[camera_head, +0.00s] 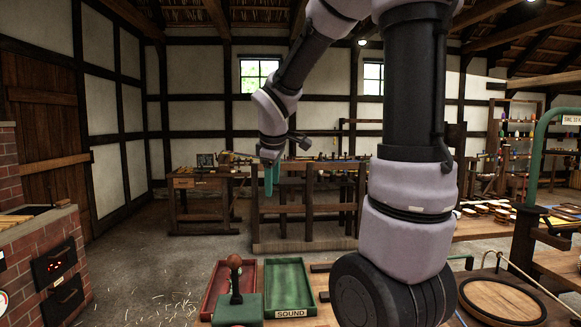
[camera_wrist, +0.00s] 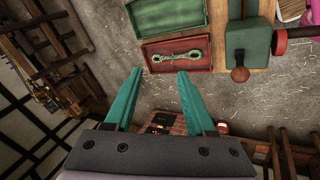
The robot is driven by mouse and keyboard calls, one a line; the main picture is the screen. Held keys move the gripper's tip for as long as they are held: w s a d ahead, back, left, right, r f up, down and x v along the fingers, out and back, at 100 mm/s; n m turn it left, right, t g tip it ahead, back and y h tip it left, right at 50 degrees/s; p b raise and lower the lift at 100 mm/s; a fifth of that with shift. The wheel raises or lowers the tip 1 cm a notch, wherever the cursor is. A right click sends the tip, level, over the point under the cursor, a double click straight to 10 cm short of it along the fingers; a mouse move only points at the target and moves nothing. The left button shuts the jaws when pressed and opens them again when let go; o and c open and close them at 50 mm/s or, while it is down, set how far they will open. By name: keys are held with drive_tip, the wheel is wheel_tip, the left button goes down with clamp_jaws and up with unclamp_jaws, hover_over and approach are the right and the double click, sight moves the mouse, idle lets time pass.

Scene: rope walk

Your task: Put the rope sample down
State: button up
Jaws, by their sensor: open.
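The rope sample (camera_wrist: 180,56) is a pale green strand with a loop at each end. In the wrist view it lies lengthwise in the red tray (camera_wrist: 148,44). The red tray also shows in the head view (camera_head: 212,300), but I cannot make out the sample there. Beside it is a green tray (camera_head: 289,261), with a label reading SOUND on its front; it also shows in the wrist view (camera_wrist: 133,17). My gripper (camera_wrist: 160,72) has two teal fingers spread apart with nothing between them, clear of the sample. In the head view it hangs above and beyond the trays (camera_head: 270,180).
A lever with a brown knob (camera_head: 234,262) stands on a green block in front of the trays. A brick stove (camera_head: 50,262) is at the left. Wooden benches (camera_head: 200,205) stand farther back. A round wooden lid (camera_head: 500,300) lies at the front right.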

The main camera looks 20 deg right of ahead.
drive_tip(key=s+a+r+m+t+y, duration=0.1)
drive_tip(key=s+r+m, duration=0.2)
drive_tip(key=s+m, duration=0.4)
drive_tip(key=s+a+r+m+t+y, duration=0.1)
drive_tip(key=s+r+m+y, duration=0.1)
drive_tip(key=s+r+m, duration=0.2)
drive_tip(key=s+m, duration=0.3)
drive_tip(key=s, duration=0.4)
drive_tip(key=shift+s+a+y, duration=0.3)
